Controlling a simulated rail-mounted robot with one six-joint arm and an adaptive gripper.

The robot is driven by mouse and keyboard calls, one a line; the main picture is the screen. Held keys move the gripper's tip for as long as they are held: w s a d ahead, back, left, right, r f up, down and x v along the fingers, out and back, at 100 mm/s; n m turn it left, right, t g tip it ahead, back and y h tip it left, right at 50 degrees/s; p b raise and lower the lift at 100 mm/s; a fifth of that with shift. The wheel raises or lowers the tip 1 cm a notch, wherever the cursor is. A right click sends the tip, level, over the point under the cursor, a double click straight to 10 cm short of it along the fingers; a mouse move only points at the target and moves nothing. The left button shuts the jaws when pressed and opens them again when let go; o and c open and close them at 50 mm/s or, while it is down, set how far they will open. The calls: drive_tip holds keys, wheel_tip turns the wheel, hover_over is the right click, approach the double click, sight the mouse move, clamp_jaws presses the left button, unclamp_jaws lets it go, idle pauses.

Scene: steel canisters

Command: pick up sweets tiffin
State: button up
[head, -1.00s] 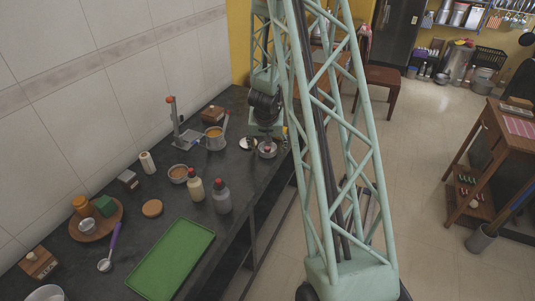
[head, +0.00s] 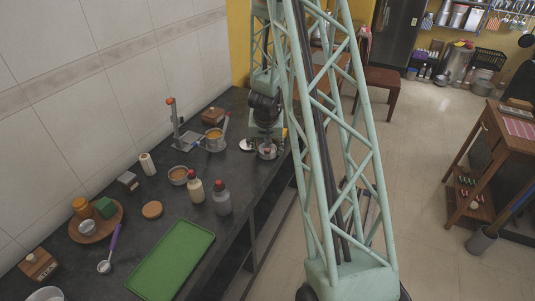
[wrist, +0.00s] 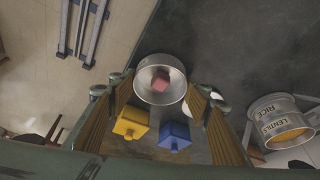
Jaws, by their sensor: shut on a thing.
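The sweets tiffin appears to be the small round steel bowl with a pinkish-red block in it, in the wrist view (wrist: 160,80); no label on it is readable. In the head view the bowl (head: 268,152) is near the far right edge of the dark counter. My gripper (head: 265,145) is down over it, partly hiding it. In the wrist view my gripper (wrist: 160,86) has one finger on each side of the bowl, shut on it. I cannot tell whether the bowl touches the counter.
A steel canister labelled lentils and rice (wrist: 278,122) lies in view to the right. Yellow (wrist: 131,122) and blue (wrist: 174,135) blocks show between the fingers. A green tray (head: 172,260) lies nearer.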

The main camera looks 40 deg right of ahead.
drive_tip(key=shift+r, duration=0.25)
drive_tip(key=shift+r+p, duration=1.45)
drive_tip(key=shift+r, duration=0.05)
drive_tip(key=shift+s+a+b, duration=0.25)
drive_tip(key=shift+s+b, duration=0.1)
drive_tip(key=shift+s, duration=0.15)
drive_tip(key=s+a+b, duration=0.1)
drive_tip(key=s+a, duration=0.2)
drive_tip(key=s, duration=0.3)
drive_tip(key=s+a+r+b, duration=0.1)
drive_tip(key=s+a+b, duration=0.1)
drive_tip(key=s+a, duration=0.2)
drive_tip(key=s, duration=0.3)
drive_tip(key=shift+a+r, duration=0.25)
drive_tip(key=shift+a, duration=0.05)
drive_tip(key=shift+w, duration=0.15)
drive_tip(key=w+a+r+n+t+y, duration=0.1)
drive_tip(key=w+a+r+n, duration=0.2)
drive_tip(key=w+a, duration=0.5)
drive_tip(key=w+a+r+n+y, duration=0.1)
drive_tip(key=w+a+r+n, duration=0.25)
drive_tip(key=w+a, duration=0.45)
drive_tip(key=w+a+r+n+y, duration=0.1)
drive_tip(key=w+a+r+n, duration=0.2)
drive_tip(key=w+a, duration=0.3)
drive_tip(key=w+a+r+n+y, duration=0.1)
drive_tip(key=w+a+r+n, duration=0.2)
drive_tip(key=w+a+r, duration=0.3)
drive_tip(key=shift+a+y, duration=0.3)
drive_tip(key=shift+a, duration=1.9)
